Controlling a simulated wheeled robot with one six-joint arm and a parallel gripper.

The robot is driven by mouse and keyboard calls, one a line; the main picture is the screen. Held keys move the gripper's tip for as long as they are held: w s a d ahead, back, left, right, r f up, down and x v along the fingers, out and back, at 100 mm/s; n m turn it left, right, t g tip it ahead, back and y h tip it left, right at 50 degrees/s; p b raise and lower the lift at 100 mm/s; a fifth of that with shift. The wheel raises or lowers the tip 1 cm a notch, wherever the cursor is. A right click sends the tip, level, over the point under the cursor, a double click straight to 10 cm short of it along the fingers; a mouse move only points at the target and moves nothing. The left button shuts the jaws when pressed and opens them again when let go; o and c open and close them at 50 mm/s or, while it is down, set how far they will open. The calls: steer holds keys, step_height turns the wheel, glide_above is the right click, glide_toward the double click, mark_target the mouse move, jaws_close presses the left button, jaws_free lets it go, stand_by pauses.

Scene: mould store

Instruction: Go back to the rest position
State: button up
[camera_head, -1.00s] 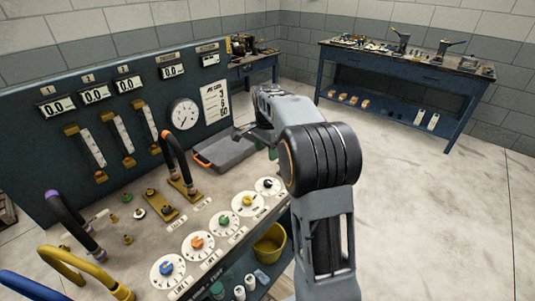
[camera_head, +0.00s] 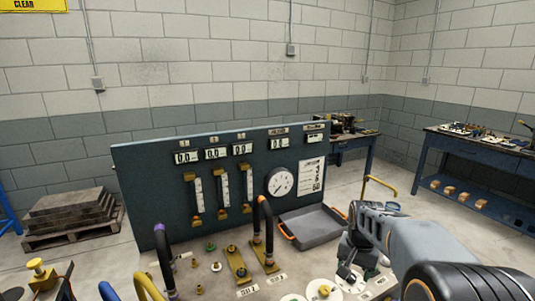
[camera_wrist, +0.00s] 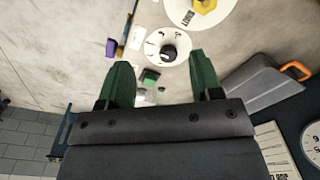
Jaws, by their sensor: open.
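My gripper (camera_wrist: 160,85) shows in the wrist view with its two green fingers apart and nothing between them. Behind the gap lies a white round dial with a dark knob (camera_wrist: 168,52), at a distance from the fingers. In the head view my arm reaches in from the lower right, and its wrist end hangs above the right end of the bench panel (camera_head: 205,262). The fingertips are hard to make out there.
A grey tray with orange handles (camera_head: 312,228) lies on the bench close behind my wrist. A dark gauge board (camera_head: 150,185) stands along the back of the bench. Black hoses (camera_head: 258,220) arch up from it. Blue workbenches (camera_head: 480,150) stand at the right; stacked slabs on a pallet (camera_head: 72,212) at the left.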

steer(key=s+a+r+n+t, duration=0.1)
steer(key=s+a+r+n, duration=0.1)
steer(key=s, duration=0.5)
steer(key=s+a+r+n+t+p, duration=0.1)
steer(key=s+a+n, duration=0.3)
steer(key=s, duration=0.4)
steer(key=shift+s+a+r+t+p, duration=0.2)
steer(key=shift+a+r+t+p, duration=0.15)
steer(key=shift+a+t, duration=0.3)
